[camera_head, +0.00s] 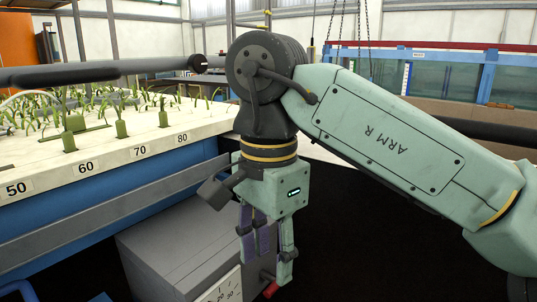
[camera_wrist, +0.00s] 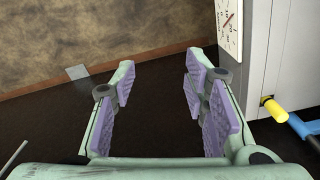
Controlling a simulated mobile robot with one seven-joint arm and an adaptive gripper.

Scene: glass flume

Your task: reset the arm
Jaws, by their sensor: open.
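My arm with its pale green link (camera_head: 395,130) comes in from the right in the head view and bends down at a dark joint. My gripper (camera_head: 264,245) hangs pointing down, beside the blue-edged flume bench and in front of a grey box (camera_head: 170,245). In the wrist view my gripper (camera_wrist: 160,85) has its purple-padded fingers spread apart with nothing between them.
The flume bench (camera_head: 110,150) at left holds small green plants and a number scale. A dark rail (camera_head: 100,72) runs above it. A gauge (camera_wrist: 229,25) is on the box, near a yellow-ended handle (camera_wrist: 273,108). Blue-framed tanks (camera_head: 440,75) stand behind. Dark floor (camera_head: 390,250) is clear at right.

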